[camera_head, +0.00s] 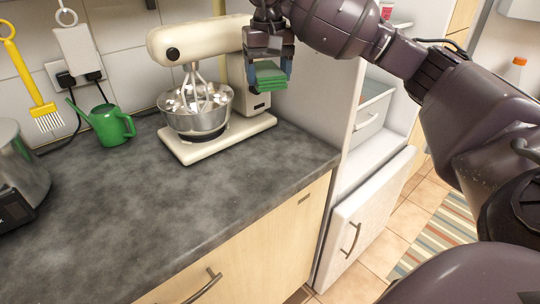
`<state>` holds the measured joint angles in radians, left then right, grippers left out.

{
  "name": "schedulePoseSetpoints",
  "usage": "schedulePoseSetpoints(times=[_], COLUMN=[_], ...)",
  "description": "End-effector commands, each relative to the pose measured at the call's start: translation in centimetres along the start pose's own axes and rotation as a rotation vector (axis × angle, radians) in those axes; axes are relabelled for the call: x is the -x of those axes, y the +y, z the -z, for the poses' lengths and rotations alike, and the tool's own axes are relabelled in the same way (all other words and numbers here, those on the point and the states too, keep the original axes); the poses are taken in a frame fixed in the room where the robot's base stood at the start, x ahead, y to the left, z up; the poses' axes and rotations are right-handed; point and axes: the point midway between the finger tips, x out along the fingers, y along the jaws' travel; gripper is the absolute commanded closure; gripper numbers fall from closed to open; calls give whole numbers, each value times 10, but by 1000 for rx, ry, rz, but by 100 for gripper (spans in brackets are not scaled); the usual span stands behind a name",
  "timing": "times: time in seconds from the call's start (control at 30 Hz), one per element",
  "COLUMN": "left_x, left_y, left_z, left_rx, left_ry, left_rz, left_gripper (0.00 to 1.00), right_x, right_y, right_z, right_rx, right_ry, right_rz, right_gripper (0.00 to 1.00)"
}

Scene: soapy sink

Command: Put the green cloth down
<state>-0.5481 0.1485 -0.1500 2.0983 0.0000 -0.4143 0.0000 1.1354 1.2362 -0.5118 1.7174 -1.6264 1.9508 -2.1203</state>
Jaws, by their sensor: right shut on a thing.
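The green cloth (267,78) is a small folded stack of green layers. My right gripper (268,62) is shut on it and holds it in the air, in front of the stand mixer's rear column and above the right part of the dark countertop (240,180). The cloth hangs clear of the counter surface. My right arm comes in from the right side of the view. My left gripper is not in view.
A cream stand mixer (185,42) with a metal bowl (196,120) stands at the back. A green watering can (108,124) is left of it, and a metal pot (18,165) stands at the left edge. The counter's front middle is clear. An open white door (360,225) is at right.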

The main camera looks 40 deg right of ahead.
Motion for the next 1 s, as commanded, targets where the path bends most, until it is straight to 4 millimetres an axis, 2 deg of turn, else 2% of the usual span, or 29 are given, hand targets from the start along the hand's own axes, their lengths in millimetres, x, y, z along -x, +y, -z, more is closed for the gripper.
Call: schedulePoseSetpoints(times=[0.17, 0.27, 0.8, 1.0], left_x=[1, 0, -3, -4], left_y=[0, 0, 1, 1], left_z=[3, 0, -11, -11], left_rx=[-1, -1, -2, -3], left_ry=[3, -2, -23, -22], left_rz=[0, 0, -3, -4], left_gripper=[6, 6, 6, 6], right_x=[-2, -11, -126, -153], right_y=[8, 10, 9, 9], right_z=[-5, -6, -7, -7], right_rx=[20, 30, 32, 31], right_ry=[-2, -3, -6, -3], right_rz=[-2, -2, -1, 0], right_gripper=[54, 54, 54, 54])
